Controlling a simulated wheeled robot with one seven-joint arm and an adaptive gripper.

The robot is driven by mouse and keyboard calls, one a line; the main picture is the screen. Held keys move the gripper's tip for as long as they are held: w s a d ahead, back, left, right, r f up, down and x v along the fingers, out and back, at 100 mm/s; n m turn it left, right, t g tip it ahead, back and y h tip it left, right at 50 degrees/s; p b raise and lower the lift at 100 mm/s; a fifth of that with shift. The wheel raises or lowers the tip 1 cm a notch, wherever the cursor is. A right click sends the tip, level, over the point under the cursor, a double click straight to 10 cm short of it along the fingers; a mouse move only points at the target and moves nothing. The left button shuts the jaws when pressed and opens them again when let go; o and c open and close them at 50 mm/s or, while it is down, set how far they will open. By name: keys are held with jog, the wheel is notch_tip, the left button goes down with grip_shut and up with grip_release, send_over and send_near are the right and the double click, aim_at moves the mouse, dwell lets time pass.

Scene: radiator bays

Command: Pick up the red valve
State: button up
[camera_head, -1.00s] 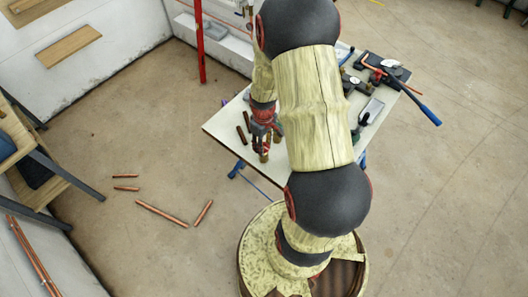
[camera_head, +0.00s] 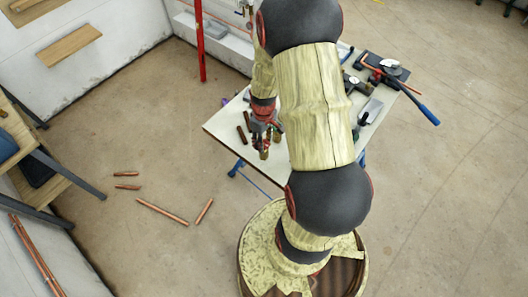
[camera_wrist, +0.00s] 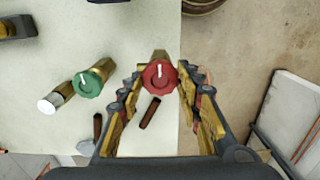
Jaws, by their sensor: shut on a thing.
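The red valve (camera_wrist: 159,76) has a round red handwheel with a pale mark and a brass body behind it. In the wrist view it sits between the two fingers of my gripper (camera_wrist: 162,82), which is shut on it. In the head view my gripper (camera_head: 264,137) is low over the near-left part of the white table, with brass just below it. The arm hides much of the table there, and I cannot tell whether the valve touches the tabletop.
A green-handled valve (camera_wrist: 88,83) lies left of the red one on the white table (camera_wrist: 70,60). Brown pipe pieces (camera_wrist: 150,112) lie close by. Tools, including a blue-handled one (camera_head: 424,108), crowd the right side. Copper pipes (camera_head: 162,212) lie on the floor at left.

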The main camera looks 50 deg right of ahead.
jog(key=shift+r+p, duration=1.35)
jog(key=shift+r, duration=0.85)
